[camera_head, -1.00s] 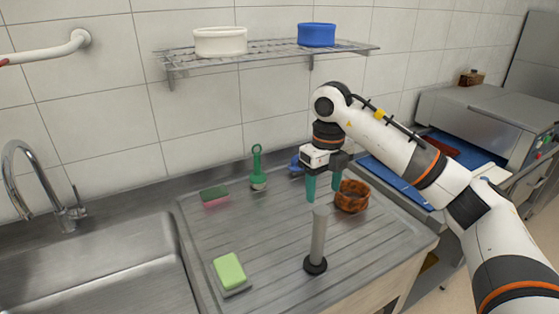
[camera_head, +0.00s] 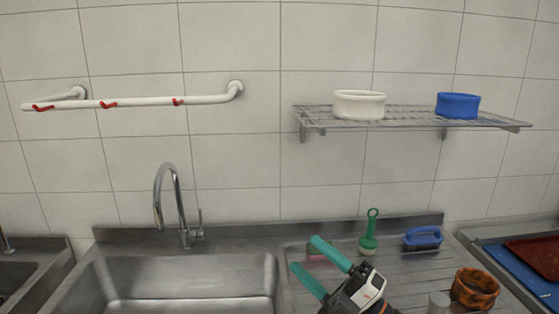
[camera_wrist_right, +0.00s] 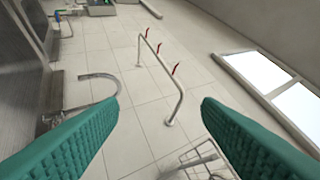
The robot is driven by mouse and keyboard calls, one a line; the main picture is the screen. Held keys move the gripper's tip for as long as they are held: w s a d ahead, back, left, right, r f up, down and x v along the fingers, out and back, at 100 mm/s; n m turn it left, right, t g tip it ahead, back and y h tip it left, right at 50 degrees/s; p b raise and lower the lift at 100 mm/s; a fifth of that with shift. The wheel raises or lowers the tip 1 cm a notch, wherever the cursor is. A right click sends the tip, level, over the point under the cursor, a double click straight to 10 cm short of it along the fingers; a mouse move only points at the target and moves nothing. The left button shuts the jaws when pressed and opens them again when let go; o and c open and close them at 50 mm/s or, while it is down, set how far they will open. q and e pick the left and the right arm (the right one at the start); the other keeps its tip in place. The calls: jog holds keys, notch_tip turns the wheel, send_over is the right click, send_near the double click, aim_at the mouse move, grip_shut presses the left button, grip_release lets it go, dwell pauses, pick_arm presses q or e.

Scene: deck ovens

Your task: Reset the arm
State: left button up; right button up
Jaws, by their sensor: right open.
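My right gripper (camera_head: 318,265) shows at the bottom centre of the head view, its teal fingers spread and pointing up and left, with nothing between them. It is in front of the drainboard, near the right side of the sink. In the right wrist view the two teal fingers (camera_wrist_right: 155,125) are wide apart and empty, facing the tiled wall with the rail. Most of the right arm is below the head view's edge. My left gripper is not in view.
A sink (camera_head: 185,285) with a tap (camera_head: 175,205) is at left. A wire shelf (camera_head: 410,117) and a white rail (camera_head: 150,101) with red hooks are on the wall.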

jog(key=d+f+m+t+h, duration=0.5)
jog(key=d+f+m+h, duration=0.5)
jog(key=m+h, duration=0.7)
jog(key=s+d+f+m+g+h, duration=0.1)
jog(key=s+d+f+m+g, duration=0.15)
jog(key=f, duration=0.25)
jog(key=s+d+f+m+g+h, duration=0.1)
jog(key=s+d+f+m+g, duration=0.15)
jog(key=f, duration=0.25)
jog(key=s+f+m+g, duration=0.1)
jog(key=s+f+g, duration=0.45)
jog(key=s, duration=0.45)
jog(key=s+f+m+g, duration=0.2)
jog(key=s+f+g, duration=0.4)
jog(key=s, duration=0.4)
jog(key=s+f+x, duration=0.1)
jog(key=s+x, duration=0.2)
jog(key=x, duration=1)
jog(key=s+a+x, duration=0.1)
jog(key=s+x, duration=0.2)
jog(key=x, duration=1)
jog(key=s+d+f+g, duration=0.1)
jog(key=s+d+f, duration=0.1)
jog(key=s+f, duration=1.4)
jog(key=shift+s+d+f+n, duration=0.15)
jog(key=shift+s+d+n, duration=0.15)
jog(key=shift+s+d, duration=0.05)
